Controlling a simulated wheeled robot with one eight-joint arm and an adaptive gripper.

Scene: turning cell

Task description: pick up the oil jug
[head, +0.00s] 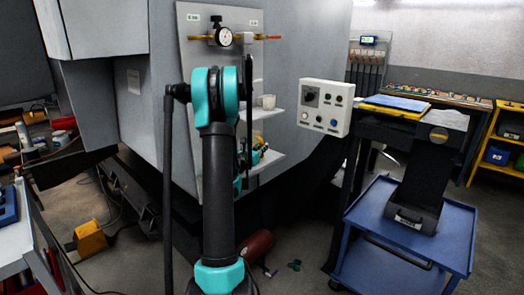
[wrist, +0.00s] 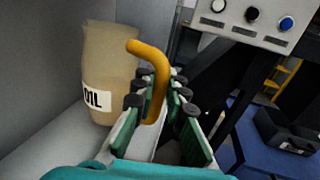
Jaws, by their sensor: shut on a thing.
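The oil jug (wrist: 108,60) is a beige, upright jug with a white label whose visible letters end in "IL". It stands at the left of the wrist view, against a grey panel. Its orange curved handle (wrist: 150,58) reaches down between the two green-padded fingers of my gripper (wrist: 158,95), which is shut on it. The jug's base is near a pale shelf surface; I cannot tell whether it touches. In the head view my gripper (head: 258,156) is small, by the lower shelf, and my arm hides the jug.
The grey panel carries a dial gauge (head: 224,37) and an upper shelf with a small pale cup (head: 267,101). A control box (head: 325,107) with buttons sticks out to the right. A blue cart (head: 450,235) stands at right. A red cylinder (head: 256,245) lies on the floor.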

